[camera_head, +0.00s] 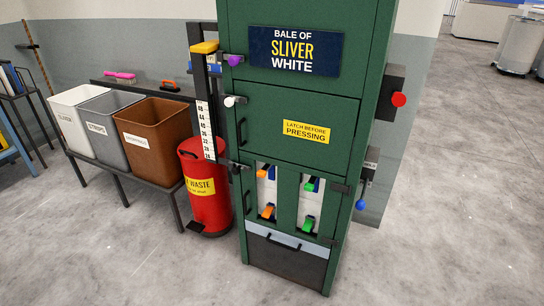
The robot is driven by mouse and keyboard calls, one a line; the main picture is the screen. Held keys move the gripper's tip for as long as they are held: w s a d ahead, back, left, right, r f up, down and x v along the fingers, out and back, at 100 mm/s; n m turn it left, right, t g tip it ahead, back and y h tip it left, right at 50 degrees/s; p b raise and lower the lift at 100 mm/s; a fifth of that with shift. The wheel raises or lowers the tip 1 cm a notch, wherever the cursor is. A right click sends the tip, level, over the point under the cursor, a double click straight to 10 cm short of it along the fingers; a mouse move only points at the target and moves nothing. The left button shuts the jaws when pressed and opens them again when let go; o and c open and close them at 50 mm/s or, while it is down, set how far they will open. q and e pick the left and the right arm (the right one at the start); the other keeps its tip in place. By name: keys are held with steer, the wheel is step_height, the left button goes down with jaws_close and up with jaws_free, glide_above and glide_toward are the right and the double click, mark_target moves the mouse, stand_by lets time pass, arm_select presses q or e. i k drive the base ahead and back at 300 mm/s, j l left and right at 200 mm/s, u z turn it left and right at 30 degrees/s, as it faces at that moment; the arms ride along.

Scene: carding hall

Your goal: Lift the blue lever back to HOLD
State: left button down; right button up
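The green baling press (297,110) stands in the middle of the camera_head view. On its right side a lever with a blue ball knob (361,205) points down from a dark grey bracket (369,168). A small label (372,154) sits at the top of that bracket, too small to read with certainty. Neither of my grippers is in view, and nothing touches the lever.
Above it a red knob (399,99) sticks out from a dark box on the same side. Purple (235,60) and white (232,101) knobs are on the left. A red waste bin (207,205) and three bins stand left.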

mark_target(360, 205)
steer(key=i+l+z, duration=0.2)
steer(key=i+l, duration=1.1)
steer(key=i, duration=0.1)
